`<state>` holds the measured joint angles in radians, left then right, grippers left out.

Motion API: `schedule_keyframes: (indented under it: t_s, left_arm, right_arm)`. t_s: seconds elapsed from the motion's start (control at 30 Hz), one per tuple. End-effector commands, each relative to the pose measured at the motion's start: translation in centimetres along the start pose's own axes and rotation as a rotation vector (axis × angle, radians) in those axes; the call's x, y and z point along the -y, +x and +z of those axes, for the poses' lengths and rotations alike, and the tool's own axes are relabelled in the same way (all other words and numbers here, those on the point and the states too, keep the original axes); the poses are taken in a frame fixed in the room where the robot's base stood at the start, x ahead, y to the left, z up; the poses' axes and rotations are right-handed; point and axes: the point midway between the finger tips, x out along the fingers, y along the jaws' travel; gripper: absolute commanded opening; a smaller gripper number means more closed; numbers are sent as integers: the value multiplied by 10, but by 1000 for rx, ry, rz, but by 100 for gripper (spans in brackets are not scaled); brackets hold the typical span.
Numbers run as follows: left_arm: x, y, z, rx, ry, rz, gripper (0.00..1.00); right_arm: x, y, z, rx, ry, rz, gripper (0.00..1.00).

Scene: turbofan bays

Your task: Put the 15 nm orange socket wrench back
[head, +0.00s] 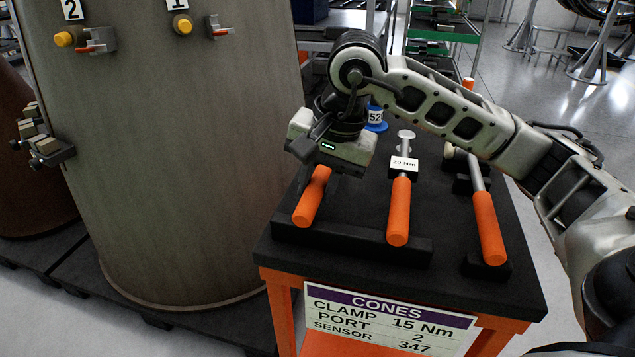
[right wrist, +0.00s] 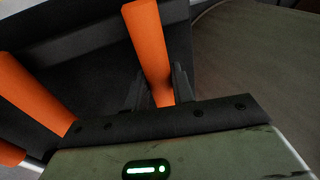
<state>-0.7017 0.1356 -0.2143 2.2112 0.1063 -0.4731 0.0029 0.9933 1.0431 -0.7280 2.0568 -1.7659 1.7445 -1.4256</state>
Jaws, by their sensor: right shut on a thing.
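My right gripper (head: 328,168) is over the left side of the black-topped cart. It is shut on the leftmost orange-handled socket wrench (head: 312,198), whose handle sticks out toward the front. In the right wrist view the orange handle (right wrist: 147,40) runs between the two dark fingers (right wrist: 160,90). The wrench lies low, at the left part of the black holder (head: 345,243); whether it rests fully in it I cannot tell. Its head and any torque label are hidden by the gripper. My left gripper is not in view.
A wrench labelled 20 Nm (head: 398,210) lies in the middle, and another orange wrench (head: 489,228) at the right. The cart's sign (head: 390,322) reads CONES, clamp 15 Nm, port 2, sensor 347. A large grey cone (head: 170,150) stands close on the left. A blue item (head: 375,120) is behind.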

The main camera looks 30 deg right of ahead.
Motion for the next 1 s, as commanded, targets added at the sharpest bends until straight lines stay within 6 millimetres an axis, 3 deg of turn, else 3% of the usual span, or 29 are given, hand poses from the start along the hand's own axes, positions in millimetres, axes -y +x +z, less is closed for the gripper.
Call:
schedule_keyframes:
  t_s: [0.07, 0.1, 0.2, 0.57, 0.67, 1.0]
  left_arm:
    - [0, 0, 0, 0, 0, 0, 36]
    - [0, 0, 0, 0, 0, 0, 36]
    - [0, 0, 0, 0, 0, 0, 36]
    - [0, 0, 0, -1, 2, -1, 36]
    - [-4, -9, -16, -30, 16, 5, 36]
    - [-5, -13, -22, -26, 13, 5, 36]
  right_arm:
    - [0, 0, 0, 2, 1, 1, 0]
    - [0, 0, 0, 2, 1, 1, 27]
    - [0, 0, 0, 2, 1, 1, 50]
    - [-1, 1, 1, 4, 1, 4, 50]
    - [0, 1, 0, 3, 1, 3, 50]
    - [1, -81, 0, -1, 0, -4, 50]
